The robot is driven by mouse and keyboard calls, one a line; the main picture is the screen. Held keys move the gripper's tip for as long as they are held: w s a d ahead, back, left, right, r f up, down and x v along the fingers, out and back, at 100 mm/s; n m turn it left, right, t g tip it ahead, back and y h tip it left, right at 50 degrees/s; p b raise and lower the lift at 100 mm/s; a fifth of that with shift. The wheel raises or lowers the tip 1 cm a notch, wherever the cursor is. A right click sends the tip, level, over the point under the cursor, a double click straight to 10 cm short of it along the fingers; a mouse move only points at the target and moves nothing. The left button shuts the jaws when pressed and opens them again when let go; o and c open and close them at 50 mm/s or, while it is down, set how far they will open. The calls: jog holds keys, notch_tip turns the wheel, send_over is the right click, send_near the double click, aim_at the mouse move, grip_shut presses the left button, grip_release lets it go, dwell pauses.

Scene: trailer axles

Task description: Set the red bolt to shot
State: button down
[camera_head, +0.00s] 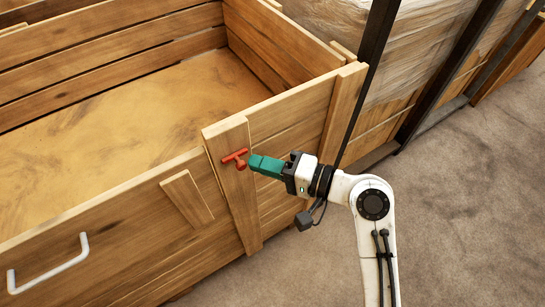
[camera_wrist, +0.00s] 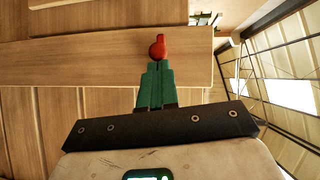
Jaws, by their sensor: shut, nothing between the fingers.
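The red bolt (camera_head: 235,157) is a small T-shaped piece on the upright wooden post at the near corner of the crate. My gripper (camera_head: 253,164) has green fingers, which are shut with nothing between them. Their tips are right at the bolt's right side in the head view; I cannot tell whether they touch it. In the wrist view the bolt's rounded red end (camera_wrist: 157,49) shows just beyond the tips of my gripper (camera_wrist: 157,66). The rest of the bolt is mostly hidden there.
The bolt's post belongs to a large open wooden crate (camera_head: 290,108). A white handle (camera_head: 48,264) is on its front panel, and a slanted wooden strip (camera_head: 187,198) is left of the post. A dark upright pole (camera_head: 367,75) stands behind my arm. The floor (camera_head: 470,220) at right is clear.

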jog(key=s+a, duration=0.1)
jog(key=s+a+p, duration=0.1)
jog(key=a, duration=0.1)
jog(key=shift+s+a, duration=0.15)
dwell(0.5)
